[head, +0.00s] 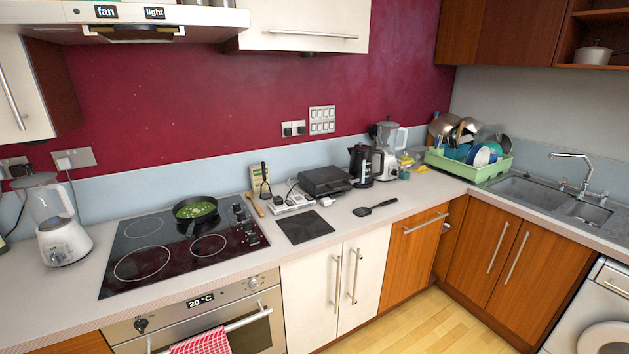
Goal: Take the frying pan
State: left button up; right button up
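A dark frying pan (195,209) with green contents sits on the back right burner of the black glass hob (126,240). Its short dark handle points toward the front of the hob. Neither of my grippers is in the head view.
A blender (60,226) stands left of the hob. Right of the hob are a wooden spoon (257,205), a dark mat (304,226), a black grill (325,181) and a black spatula (375,207). A full green dish rack (468,167) stands in the corner by the sink (540,193).

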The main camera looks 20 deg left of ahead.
aim_at(191, 211)
jog(key=u, duration=1.6)
